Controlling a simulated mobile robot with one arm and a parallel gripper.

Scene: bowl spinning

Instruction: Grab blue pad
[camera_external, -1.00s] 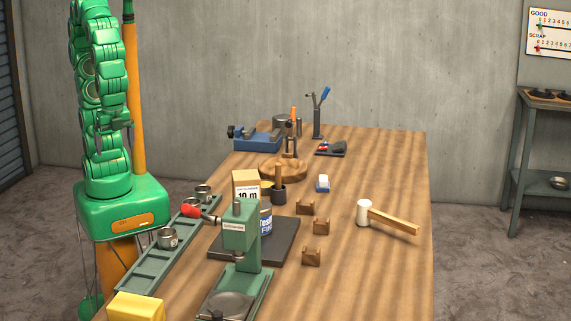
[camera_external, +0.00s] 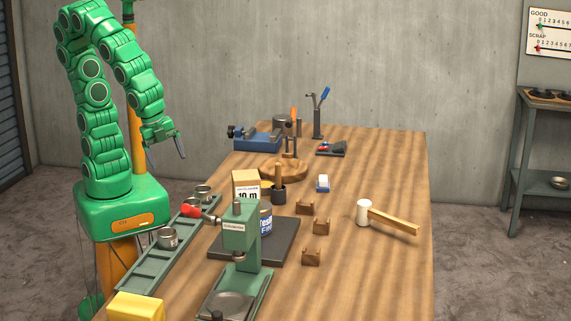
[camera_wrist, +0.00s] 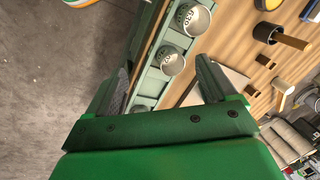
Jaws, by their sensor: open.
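My gripper (camera_external: 168,155) is open and empty, in the air left of the bench, far from the block. In the wrist view its two fingers (camera_wrist: 164,66) are spread over the green rack. I cannot make out the block with certainty in the wrist view.
A green rack (camera_external: 146,271) with metal cups (camera_external: 167,238) runs along the bench's left edge. A green press (camera_external: 240,236), box (camera_external: 246,184), dark pot (camera_external: 278,194), wooden blocks (camera_external: 321,226) and mallet (camera_external: 363,212) stand around.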

